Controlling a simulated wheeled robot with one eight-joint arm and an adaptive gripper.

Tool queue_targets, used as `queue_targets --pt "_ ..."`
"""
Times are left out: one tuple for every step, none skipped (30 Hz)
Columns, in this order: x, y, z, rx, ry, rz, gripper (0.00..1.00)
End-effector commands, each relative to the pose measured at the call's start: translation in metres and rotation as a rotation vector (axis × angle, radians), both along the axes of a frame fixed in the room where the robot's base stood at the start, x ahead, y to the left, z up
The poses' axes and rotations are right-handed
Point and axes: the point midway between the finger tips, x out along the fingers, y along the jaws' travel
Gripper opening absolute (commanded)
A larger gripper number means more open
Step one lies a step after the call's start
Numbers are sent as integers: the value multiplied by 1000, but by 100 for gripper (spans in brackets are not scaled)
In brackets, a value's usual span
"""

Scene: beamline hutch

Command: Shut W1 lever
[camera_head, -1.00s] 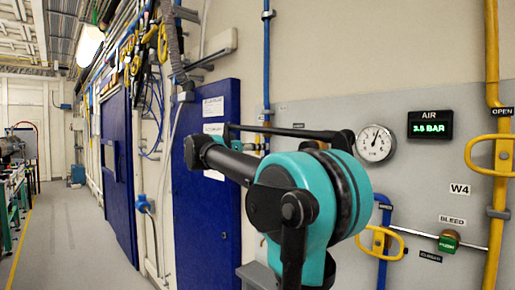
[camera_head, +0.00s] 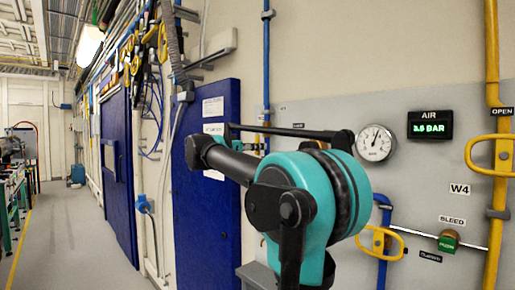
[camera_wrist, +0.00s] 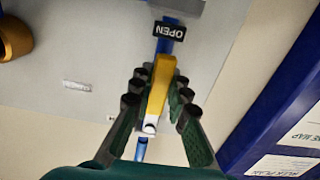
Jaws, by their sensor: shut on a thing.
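A yellow lever (camera_wrist: 160,88) lies between the fingers of my gripper (camera_wrist: 159,79) in the wrist view. My gripper is shut on it, with a dark finger on each side. The lever runs roughly in line with the blue pipe (camera_wrist: 141,149) behind it. A black OPEN label (camera_wrist: 169,30), upside down in this view, is just beyond the lever's far end. No W1 tag can be read; a small white tag (camera_wrist: 76,86) on the panel is too blurred.
A blue door (camera_head: 207,200) stands left of my arm. Floor (camera_head: 70,240) is clear far left.

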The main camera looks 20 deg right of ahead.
Motion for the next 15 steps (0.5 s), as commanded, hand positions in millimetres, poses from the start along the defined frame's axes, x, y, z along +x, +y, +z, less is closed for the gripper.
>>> queue_targets --pt "0 0 0 -1 2 0 0" --pt "0 0 0 -1 4 0 0" --pt "-1 0 0 -3 8 0 0" --pt "-1 0 0 -4 12 0 0" --pt "-1 0 0 -6 18 0 0" --pt "-2 -1 0 -10 27 0 0" --pt "-2 -1 0 -13 37 0 0" --pt "-3 -1 0 -17 47 0 0" --pt "-4 -1 0 -23 63 0 0" --pt "-5 -2 0 -28 78 0 0" --pt "-6 -2 0 -34 93 0 0" --pt "-8 -3 1 -43 117 0 0" --pt "-9 -3 1 -50 137 0 0" --pt "-10 -3 1 -57 158 0 0" --pt "-12 -4 1 -68 188 0 0"
